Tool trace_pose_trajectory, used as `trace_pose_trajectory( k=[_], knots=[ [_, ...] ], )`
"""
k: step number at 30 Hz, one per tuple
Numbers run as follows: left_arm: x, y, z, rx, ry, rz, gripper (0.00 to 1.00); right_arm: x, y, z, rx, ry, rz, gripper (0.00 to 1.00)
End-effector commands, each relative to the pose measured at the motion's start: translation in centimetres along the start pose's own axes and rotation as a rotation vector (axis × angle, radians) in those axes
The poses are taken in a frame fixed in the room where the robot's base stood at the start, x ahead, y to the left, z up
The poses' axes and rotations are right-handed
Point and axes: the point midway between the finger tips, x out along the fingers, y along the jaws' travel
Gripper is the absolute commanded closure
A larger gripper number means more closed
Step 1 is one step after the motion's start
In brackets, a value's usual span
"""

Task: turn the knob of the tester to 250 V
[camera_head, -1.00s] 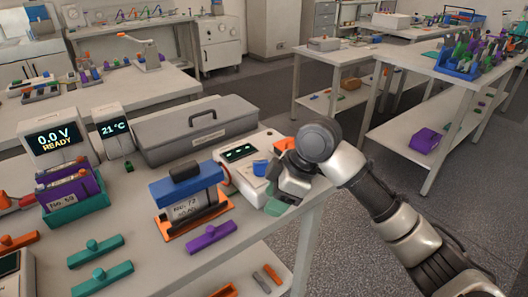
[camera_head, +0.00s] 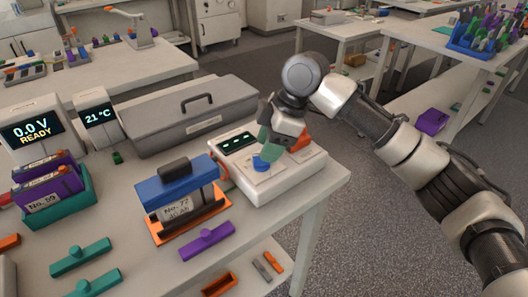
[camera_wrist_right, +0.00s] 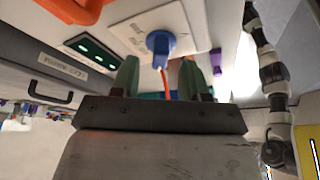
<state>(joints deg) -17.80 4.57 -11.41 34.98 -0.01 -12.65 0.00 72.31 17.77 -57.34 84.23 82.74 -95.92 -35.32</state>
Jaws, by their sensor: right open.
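The tester (camera_head: 275,185) is a white box near the table's right end, with a dark display (camera_head: 237,142) showing green dashes. Its blue knob (camera_head: 262,164) sits on a pale panel; the knob also shows in the right wrist view (camera_wrist_right: 160,43). My right gripper (camera_head: 272,150) is open above the tester, its green fingers pointing at the knob. In the wrist view the knob lies just beyond and between the fingertips (camera_wrist_right: 160,66), apart from them. The knob's scale is too small to read. My left gripper is not in view.
A screen (camera_head: 32,133) reads 0.0 V READY; another (camera_head: 98,116) reads 21 °C. A grey case (camera_head: 185,115) stands behind the tester. A blue-topped battery (camera_head: 180,185) in an orange holder stands left of it. A purple piece (camera_head: 207,240) lies in front.

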Motion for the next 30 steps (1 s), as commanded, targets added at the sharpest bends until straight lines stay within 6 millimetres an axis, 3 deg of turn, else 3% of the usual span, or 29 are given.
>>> trace_pose_trajectory(
  k=[6, 16, 25, 30],
  knots=[
    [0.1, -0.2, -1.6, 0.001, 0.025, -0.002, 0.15, 2.4, 0.0, -0.1, -0.001, 0.000, -0.001, 0.55],
    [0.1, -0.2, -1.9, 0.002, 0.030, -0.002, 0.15, 2.7, 0.0, -0.1, -0.001, 0.001, 0.001, 0.55],
    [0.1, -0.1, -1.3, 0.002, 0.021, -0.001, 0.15, 2.7, 0.0, 0.0, -0.001, 0.001, 0.001, 1.00],
    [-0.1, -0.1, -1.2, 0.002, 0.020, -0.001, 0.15, 2.6, 0.0, -0.1, 0.003, 0.001, 0.002, 1.00]
  ],
)
